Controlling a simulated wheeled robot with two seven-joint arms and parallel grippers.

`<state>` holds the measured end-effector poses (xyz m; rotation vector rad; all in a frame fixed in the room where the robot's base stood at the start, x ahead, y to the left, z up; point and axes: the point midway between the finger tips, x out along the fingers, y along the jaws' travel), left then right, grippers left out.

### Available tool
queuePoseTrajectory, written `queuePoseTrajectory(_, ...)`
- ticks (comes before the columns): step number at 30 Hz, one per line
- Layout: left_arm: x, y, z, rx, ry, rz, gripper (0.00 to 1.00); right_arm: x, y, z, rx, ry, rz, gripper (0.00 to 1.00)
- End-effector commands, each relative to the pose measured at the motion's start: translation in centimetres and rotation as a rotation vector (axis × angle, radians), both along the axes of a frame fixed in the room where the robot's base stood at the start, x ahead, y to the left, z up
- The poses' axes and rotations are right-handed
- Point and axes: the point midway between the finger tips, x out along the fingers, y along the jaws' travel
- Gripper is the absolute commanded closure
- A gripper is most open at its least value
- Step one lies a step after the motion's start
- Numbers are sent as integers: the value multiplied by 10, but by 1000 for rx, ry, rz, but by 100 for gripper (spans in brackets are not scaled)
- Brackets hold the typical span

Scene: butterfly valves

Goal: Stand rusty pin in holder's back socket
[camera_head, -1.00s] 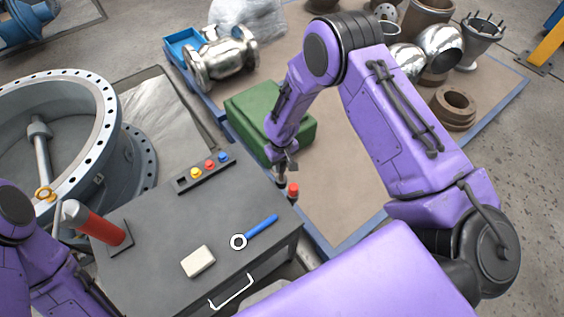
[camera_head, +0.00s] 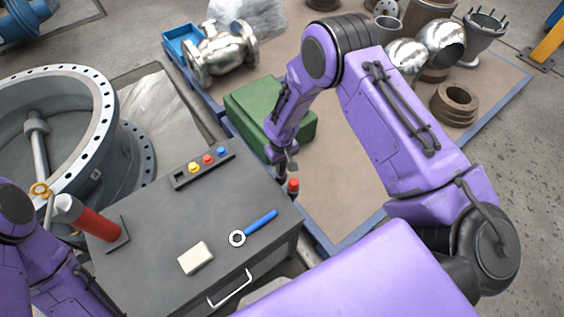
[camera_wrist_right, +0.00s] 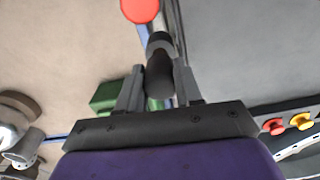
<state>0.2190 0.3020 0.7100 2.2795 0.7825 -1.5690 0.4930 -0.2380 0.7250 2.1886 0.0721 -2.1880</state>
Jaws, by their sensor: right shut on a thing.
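My right gripper (camera_head: 285,166) is just beyond the right edge of the grey bench. In the right wrist view its two fingers (camera_wrist_right: 160,92) are shut on a dark, pin-like cylinder (camera_wrist_right: 158,80) with a grey collar. Whether it is rusty cannot be told. A red round thing (camera_wrist_right: 140,10) shows past the collar, also in the head view (camera_head: 293,186); I cannot tell if it is joined to the held thing. The dark holder (camera_head: 212,172) lies on the bench, left of the gripper, with yellow, red and blue tops and a dark opening at its left end. My left gripper is not clearly visible.
On the bench are a wrench with a blue handle (camera_head: 262,222), a pale block (camera_head: 196,258) and a red cylinder (camera_head: 95,224) on a dark plate. A green box (camera_head: 245,105) stands behind the gripper. The bench middle is clear.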

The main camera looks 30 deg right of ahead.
Motion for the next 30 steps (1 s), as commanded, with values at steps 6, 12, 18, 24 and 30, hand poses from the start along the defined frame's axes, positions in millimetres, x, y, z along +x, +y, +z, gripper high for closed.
queuePoseTrajectory(6, 0, 0, -7, 0, 0, 0, 57, 0, 0, -9, 0, 0, 0, 96)
queuePoseTrajectory(12, 0, 0, -13, 0, 0, 0, 57, 0, 0, -17, 0, 0, 0, 96)
queuePoseTrajectory(18, 0, 0, -18, 0, 0, 0, 57, 0, 0, -24, 0, 0, 0, 96)
queuePoseTrajectory(24, 0, 0, -19, 0, -1, 1, 57, 0, 0, -26, 0, -1, 0, 96)
queuePoseTrajectory(30, 0, 0, -19, 0, 0, 0, 57, 0, 0, -26, 0, -1, 0, 96)
